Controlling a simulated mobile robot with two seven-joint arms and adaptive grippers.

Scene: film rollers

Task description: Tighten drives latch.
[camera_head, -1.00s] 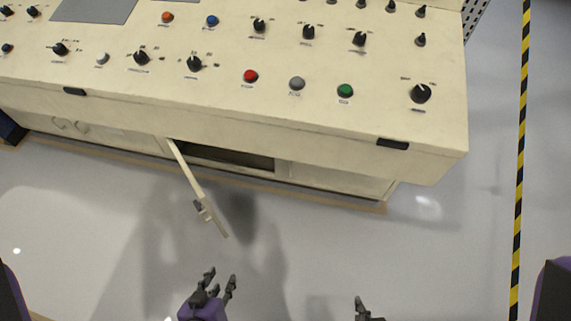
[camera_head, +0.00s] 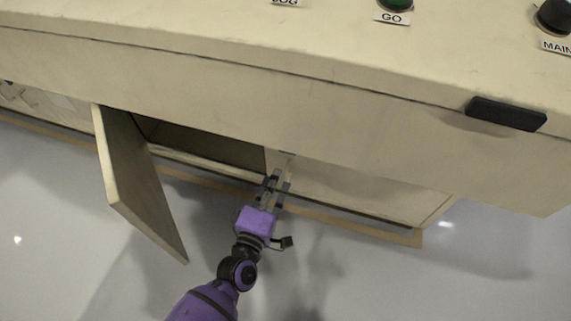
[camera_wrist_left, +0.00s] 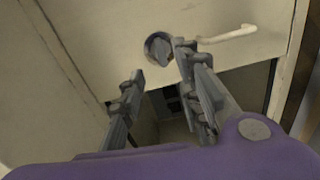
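In the left wrist view, a round grey latch knob (camera_wrist_left: 158,48) with a raised bar sits on a cream panel (camera_wrist_left: 110,35). A pale curved handle (camera_wrist_left: 228,34) is to its right. My left gripper (camera_wrist_left: 158,79) is open and empty, its fingertips apart just below the knob, the right one close to it. I cannot tell whether it touches. In the head view, my left gripper (camera_head: 277,179) reaches the cabinet front by the right edge of an open compartment (camera_head: 205,142). The knob is hidden there. My right gripper is out of view.
A cream cabinet door (camera_head: 138,180) stands swung open to the left of my left arm. The console's overhanging front (camera_head: 220,95) is above the gripper, with a black pull (camera_head: 506,113) at right. Floor at the lower right is clear.

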